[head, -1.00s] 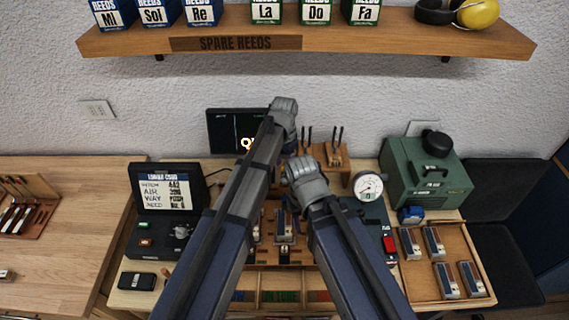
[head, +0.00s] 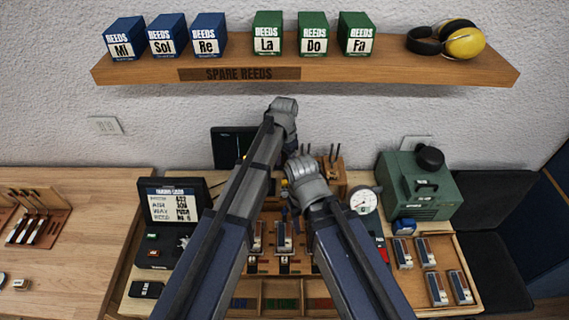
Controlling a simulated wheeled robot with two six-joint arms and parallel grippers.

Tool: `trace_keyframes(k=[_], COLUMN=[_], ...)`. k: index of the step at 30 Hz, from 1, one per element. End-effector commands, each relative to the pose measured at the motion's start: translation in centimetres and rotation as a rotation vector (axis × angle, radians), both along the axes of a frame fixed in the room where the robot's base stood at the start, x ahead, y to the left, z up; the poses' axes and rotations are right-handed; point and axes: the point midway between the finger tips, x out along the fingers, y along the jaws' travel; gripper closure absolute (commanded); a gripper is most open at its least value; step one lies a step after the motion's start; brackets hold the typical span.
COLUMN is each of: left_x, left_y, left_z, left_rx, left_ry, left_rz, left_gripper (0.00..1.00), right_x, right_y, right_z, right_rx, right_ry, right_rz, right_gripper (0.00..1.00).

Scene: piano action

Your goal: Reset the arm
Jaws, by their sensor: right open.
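The jaws of my left gripper are hidden behind the arms. My right arm (head: 350,250) comes from the lower right and ends in a grey wrist (head: 308,180) above the middle of the bench. My right gripper (head: 289,207) is open, small and partly covered by its wrist, over the bench fixture. I see nothing held in it. Reed blocks (head: 283,237) stand in the fixture below the right gripper.
A case with a lit screen (head: 174,205) stands at left. A round gauge (head: 364,201), green machine (head: 415,185) and wooden tray (head: 465,248) with several reed blocks are at right. A shelf (head: 350,74) with reed boxes and earmuffs (head: 458,40) hangs above. The left table's (head: 75,270) middle is clear.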

Motion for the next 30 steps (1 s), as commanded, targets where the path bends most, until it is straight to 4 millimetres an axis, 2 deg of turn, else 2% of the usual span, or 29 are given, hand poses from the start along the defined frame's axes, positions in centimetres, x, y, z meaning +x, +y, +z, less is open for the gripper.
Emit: trace_keyframes(k=[9,12,14,18,21,30], left_x=[0.0,-0.6,-1.7,-5.8,-8.2,-14.2], left_y=[0.0,0.7,2.1,6.9,9.7,15.1], left_z=[-0.1,-0.1,-0.1,-0.1,-0.1,0.0], left_rx=[0.000,-0.001,-0.001,-0.006,-0.011,-0.022], left_ry=[0.000,-0.002,-0.006,-0.022,-0.033,-0.057], left_rz=[0.000,0.023,0.066,0.251,0.378,0.662], left_gripper=[0.41,0.41,0.41,0.41,0.41,0.41], right_x=[0.0,0.0,0.0,0.0,0.0,0.0], right_y=[0.0,0.0,0.0,0.0,0.0,0.0], right_z=[-0.1,-0.1,-0.1,-0.1,-0.1,-0.1], right_rx=[0.000,0.000,0.000,0.000,0.000,0.000], right_ry=[0.000,0.000,0.000,0.000,0.000,0.000], right_rz=[0.000,0.000,0.000,0.000,0.000,0.000], right_gripper=[0.50,0.50,0.50,0.50,0.50,0.50])
